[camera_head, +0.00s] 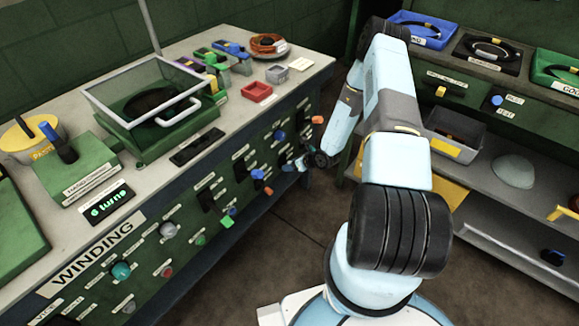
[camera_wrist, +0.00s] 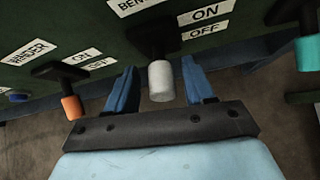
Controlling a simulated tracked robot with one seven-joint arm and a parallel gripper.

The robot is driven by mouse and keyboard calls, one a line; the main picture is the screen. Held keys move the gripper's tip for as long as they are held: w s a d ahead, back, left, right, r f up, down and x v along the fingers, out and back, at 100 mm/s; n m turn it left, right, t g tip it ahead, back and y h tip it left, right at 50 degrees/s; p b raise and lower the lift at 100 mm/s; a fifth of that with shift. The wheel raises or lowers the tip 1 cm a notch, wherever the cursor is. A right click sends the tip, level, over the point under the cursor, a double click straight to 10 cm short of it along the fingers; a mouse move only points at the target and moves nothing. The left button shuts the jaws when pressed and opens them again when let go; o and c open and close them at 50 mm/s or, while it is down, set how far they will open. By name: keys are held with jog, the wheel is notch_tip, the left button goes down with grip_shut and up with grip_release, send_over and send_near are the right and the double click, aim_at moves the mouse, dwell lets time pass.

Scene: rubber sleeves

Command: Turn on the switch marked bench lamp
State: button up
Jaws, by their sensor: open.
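In the wrist view, a switch with a black base and a white-grey lever tip (camera_wrist: 160,82) sits on the dark green panel. The partly cut-off label (camera_wrist: 138,5) above it begins "BEN"; ON and OFF labels (camera_wrist: 206,22) are at its right. The lever hangs downward, level with OFF. My gripper (camera_wrist: 160,84) is open, with one blue finger on each side of the lever tip and visible gaps. In the head view, my gripper (camera_head: 303,162) is at the right part of the bench's front panel; the lever there is hidden or too small to make out.
An orange-tipped lever (camera_wrist: 72,107) is left of my gripper and a teal-tipped one (camera_wrist: 308,54) is right. The panel marked WINDING (camera_head: 95,252) carries several other knobs and levers. A grey shelf (camera_head: 510,235) stands at the right; dark floor (camera_head: 290,235) lies between.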

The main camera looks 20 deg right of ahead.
jog(key=shift+r, duration=0.1)
jog(key=v, duration=1.3)
jog(key=shift+d, duration=0.3)
jog(key=shift+s+r, duration=0.1)
jog(key=shift+s, duration=0.05)
